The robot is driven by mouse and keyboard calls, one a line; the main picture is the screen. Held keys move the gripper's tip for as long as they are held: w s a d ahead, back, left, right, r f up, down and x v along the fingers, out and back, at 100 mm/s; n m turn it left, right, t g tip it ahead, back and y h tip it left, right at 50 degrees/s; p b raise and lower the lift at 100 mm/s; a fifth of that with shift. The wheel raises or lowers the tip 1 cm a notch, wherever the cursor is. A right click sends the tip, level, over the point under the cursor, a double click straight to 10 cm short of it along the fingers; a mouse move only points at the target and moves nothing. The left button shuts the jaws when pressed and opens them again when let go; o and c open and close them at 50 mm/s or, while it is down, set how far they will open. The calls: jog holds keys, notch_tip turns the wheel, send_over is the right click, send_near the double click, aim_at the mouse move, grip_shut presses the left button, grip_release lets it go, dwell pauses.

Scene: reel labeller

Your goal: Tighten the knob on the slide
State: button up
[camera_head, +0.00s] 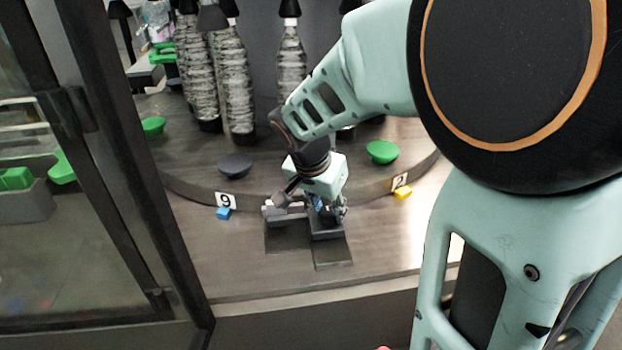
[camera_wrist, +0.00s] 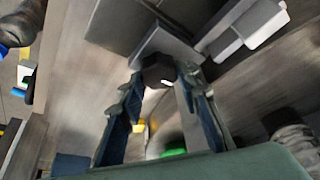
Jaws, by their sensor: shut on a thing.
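My gripper (camera_head: 328,214) points down at a small dark slide (camera_head: 326,233) on the wooden-looking ledge. In the wrist view the two fingers of my gripper (camera_wrist: 162,80) stand on either side of a dark, faceted knob (camera_wrist: 158,70) and are shut on it. The knob sits at the edge of a grey plate of the slide (camera_wrist: 182,48). In the head view the gripper hides the knob. How far the knob is turned cannot be told.
A round platform behind holds wrapped bottles (camera_head: 232,80), green knobs (camera_head: 382,151) and a dark knob (camera_head: 235,164). A blue block (camera_head: 223,213) and a yellow block (camera_head: 403,193) lie on the ledge. A dark frame post (camera_head: 150,190) stands left. The ledge front is clear.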

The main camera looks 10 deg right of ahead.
jog(key=o, duration=1.2)
jog(key=shift+c, duration=0.2)
jog(key=v, duration=0.8)
